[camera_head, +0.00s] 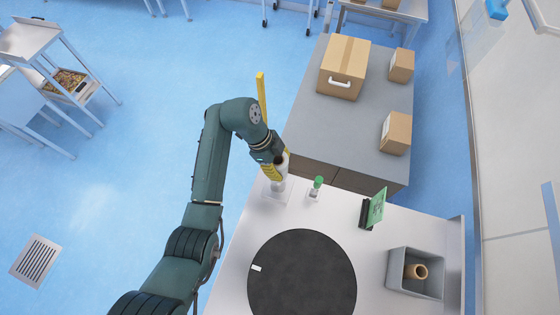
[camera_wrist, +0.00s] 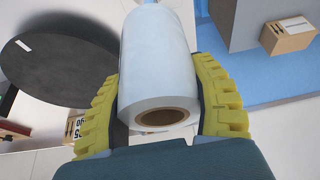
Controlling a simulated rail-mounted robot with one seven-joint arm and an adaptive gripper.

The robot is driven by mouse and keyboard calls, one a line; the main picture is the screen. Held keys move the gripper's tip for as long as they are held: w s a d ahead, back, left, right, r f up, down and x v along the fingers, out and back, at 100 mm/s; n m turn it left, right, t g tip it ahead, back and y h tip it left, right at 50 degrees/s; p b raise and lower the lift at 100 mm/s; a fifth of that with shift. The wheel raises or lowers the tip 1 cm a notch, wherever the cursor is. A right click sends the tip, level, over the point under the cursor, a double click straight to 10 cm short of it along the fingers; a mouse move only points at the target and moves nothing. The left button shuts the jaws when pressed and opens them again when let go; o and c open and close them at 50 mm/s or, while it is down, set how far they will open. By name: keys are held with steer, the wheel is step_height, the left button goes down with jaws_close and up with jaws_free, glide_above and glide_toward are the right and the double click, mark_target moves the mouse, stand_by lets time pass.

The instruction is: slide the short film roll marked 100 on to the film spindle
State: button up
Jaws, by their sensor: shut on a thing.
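A white film roll (camera_wrist: 157,65) with a brown cardboard core (camera_wrist: 162,117) lies between the yellow fingers of my gripper (camera_wrist: 163,110) in the wrist view. The fingers press on both sides of it. No mark 100 shows on it. In the head view my gripper (camera_head: 272,170) points down at the far left part of the white table. The roll (camera_head: 278,189) shows partly under it, above or on a pale square base (camera_head: 275,199); I cannot tell which. A small upright post with a green top (camera_head: 318,182) stands just to the right. I cannot tell whether either is the spindle.
A black round disc (camera_head: 302,275) covers the table's near middle. A green sign (camera_head: 374,210) stands right of the post. A grey bin (camera_head: 415,272) holds a brown ring-shaped thing (camera_head: 418,271). Behind, a grey bench (camera_head: 349,120) carries cardboard boxes (camera_head: 343,67).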

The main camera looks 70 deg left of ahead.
steer(key=shift+f+b, duration=3.05)
steer(key=shift+f, duration=2)
steer(key=o, duration=1.3)
steer(key=v, duration=1.2)
